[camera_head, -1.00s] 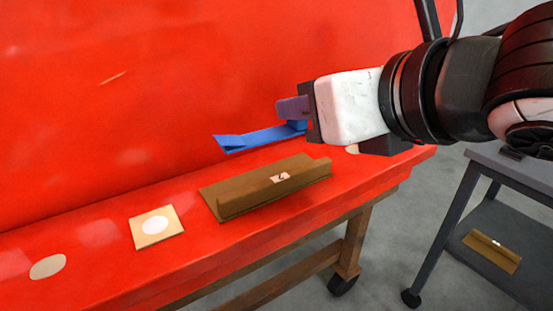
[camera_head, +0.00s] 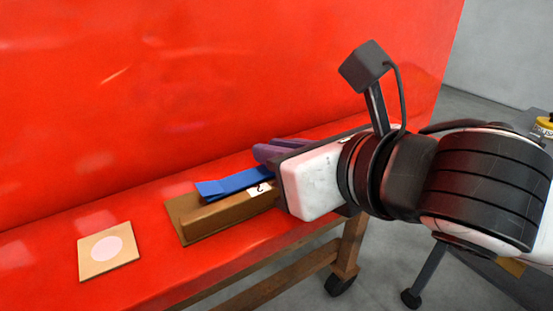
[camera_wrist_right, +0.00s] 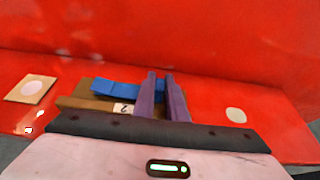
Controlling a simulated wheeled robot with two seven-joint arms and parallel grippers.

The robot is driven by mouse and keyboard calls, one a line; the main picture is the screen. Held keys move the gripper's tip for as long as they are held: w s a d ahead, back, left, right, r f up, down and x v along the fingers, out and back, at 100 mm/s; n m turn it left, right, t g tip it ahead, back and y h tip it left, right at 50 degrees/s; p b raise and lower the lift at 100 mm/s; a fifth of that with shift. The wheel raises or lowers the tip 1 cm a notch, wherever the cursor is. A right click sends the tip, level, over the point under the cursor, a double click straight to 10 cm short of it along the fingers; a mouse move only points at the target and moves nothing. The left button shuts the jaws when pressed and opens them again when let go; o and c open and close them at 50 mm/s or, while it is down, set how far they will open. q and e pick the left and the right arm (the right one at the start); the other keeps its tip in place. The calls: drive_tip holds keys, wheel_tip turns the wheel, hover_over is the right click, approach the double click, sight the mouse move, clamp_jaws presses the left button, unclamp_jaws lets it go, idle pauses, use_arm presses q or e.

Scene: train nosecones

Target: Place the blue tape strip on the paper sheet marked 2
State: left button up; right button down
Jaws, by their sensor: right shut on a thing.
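The blue tape strip (camera_head: 232,183) extends left from my right gripper (camera_head: 264,152) in the head view. The right gripper's purple fingers are shut on the strip's right end. The brown paper sheet marked 2 (camera_head: 212,217) has a raised ridge and a white label. It lies on the red ledge, and the strip is low over its back part. I cannot tell whether they touch. In the right wrist view, the strip (camera_wrist_right: 112,91) is behind the label on the sheet (camera_wrist_right: 78,104), left of the fingers (camera_wrist_right: 160,74). My left gripper is not in view.
A tan square with a pale disc (camera_head: 107,250) lies left on the red ledge (camera_head: 50,285). A tall red wall (camera_head: 180,80) rises behind. A pale round spot (camera_wrist_right: 236,115) is right of the fingers. A yellow object (camera_head: 544,124) shows at the right edge.

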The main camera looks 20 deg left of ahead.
drive_tip(key=shift+f, duration=0.55)
drive_tip(key=c, duration=1.8)
unclamp_jaws()
drive_tip(key=shift+c, duration=0.2)
drive_tip(key=shift+o, duration=0.2)
